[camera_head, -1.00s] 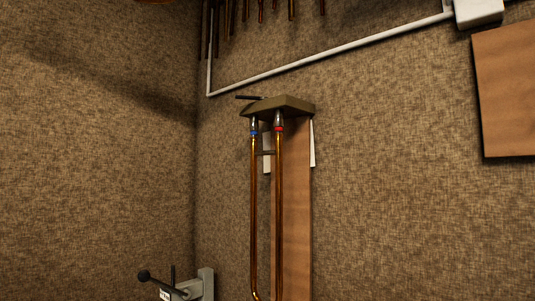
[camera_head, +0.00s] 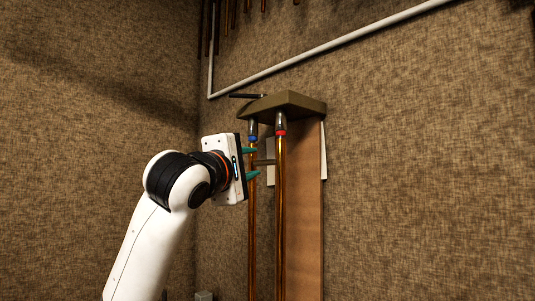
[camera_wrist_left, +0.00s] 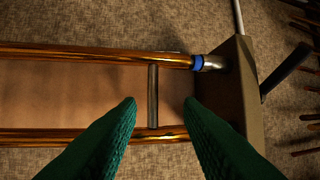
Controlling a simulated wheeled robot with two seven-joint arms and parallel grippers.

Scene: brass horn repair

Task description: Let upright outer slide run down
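The outer slide hangs upright as two brass tubes, seen in the head view at the right tube (camera_head: 280,215) and the left tube (camera_head: 251,225). A blue band (camera_head: 252,138) and a red band (camera_head: 280,132) mark their tops, under an olive bracket (camera_head: 285,106). A short grey crossbar (camera_head: 264,162) joins the tubes; it also shows in the left wrist view (camera_wrist_left: 153,95). My left gripper (camera_head: 252,162) has its green fingers apart, beside the left tube at crossbar height. In the wrist view its fingertips (camera_wrist_left: 160,105) lie either side of the crossbar's line; contact is not visible. The slide's lower end is out of view.
A wooden board (camera_head: 305,210) stands behind the tubes against the textured wall. A black rod (camera_head: 245,96) sticks out left of the bracket. A pale rail (camera_head: 330,50) crosses the wall above, with several brass tubes (camera_head: 233,12) hanging beyond it. The wall to the right is bare.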

